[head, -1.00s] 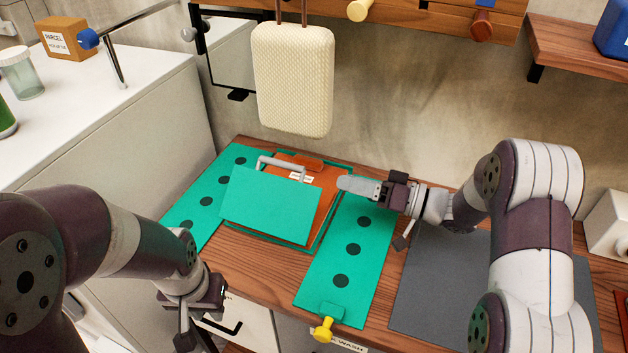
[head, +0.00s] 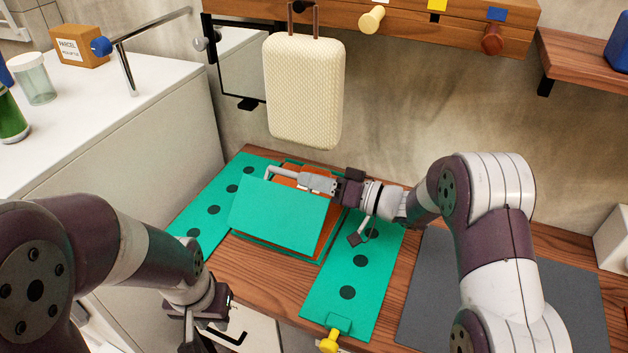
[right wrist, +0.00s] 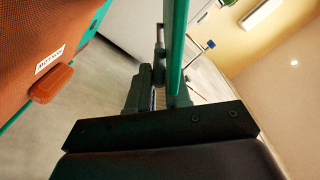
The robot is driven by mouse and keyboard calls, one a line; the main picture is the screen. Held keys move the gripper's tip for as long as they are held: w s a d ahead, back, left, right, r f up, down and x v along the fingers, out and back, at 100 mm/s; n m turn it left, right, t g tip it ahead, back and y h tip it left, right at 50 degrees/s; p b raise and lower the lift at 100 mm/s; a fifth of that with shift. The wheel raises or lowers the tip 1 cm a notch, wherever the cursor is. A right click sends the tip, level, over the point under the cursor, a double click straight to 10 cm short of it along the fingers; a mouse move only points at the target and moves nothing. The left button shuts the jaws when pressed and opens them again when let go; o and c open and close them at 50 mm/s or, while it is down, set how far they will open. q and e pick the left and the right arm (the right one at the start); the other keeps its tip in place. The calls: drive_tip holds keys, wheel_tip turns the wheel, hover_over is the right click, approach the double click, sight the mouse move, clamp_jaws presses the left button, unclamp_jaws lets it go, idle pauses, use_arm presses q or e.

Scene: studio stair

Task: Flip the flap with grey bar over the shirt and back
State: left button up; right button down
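The green folding board lies on the wooden bench, with a dotted side panel on the left (head: 213,210) and one on the right (head: 346,293). The plain green flap (head: 280,216) is tilted up over the middle, partly hiding the orange shirt (head: 329,236). The shirt also shows in the right wrist view (right wrist: 50,45). The grey bar (head: 270,171) stands at the flap's upper edge. My left gripper (head: 200,325) hangs low left, fingertips unclear.
A cream patterned case (head: 305,90) hangs above the board's back. A yellow knob (head: 330,341) sits at the right panel's front. A dark grey mat (head: 450,290) lies to the right. A white cabinet (head: 150,130) borders the left. Bare wood shows in front of the flap.

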sight(301, 217)
drive_tip(key=shift+s+a+r+n+p, duration=0.25)
drive_tip(key=shift+s+r+n+p, duration=0.05)
drive_tip(key=shift+s+r+n, duration=0.25)
drive_tip(key=s+n, duration=0.1)
drive_tip(key=s+a+r+n, duration=0.1)
drive_tip(key=s+r+n, duration=0.1)
drive_tip(key=s+n, duration=0.1)
drive_tip(key=shift+s+a+r, duration=0.1)
drive_tip(key=shift+a+r, duration=0.05)
drive_tip(key=shift+a, duration=0.2)
drive_tip(key=shift+s+a+r+n+p, duration=0.1)
drive_tip(key=shift+s+a+n+p, duration=0.05)
drive_tip(key=shift+s+n+p, duration=0.2)
drive_tip(key=shift+s+a+r, duration=0.1)
drive_tip(key=shift+s+a, duration=0.2)
drive_tip(key=shift+s, duration=0.4)
drive_tip(key=c, duration=1.1)
unclamp_jaws()
drive_tip(key=v, duration=1.2)
drive_tip(key=shift+s+d, duration=0.2)
drive_tip(key=shift+d, duration=0.1)
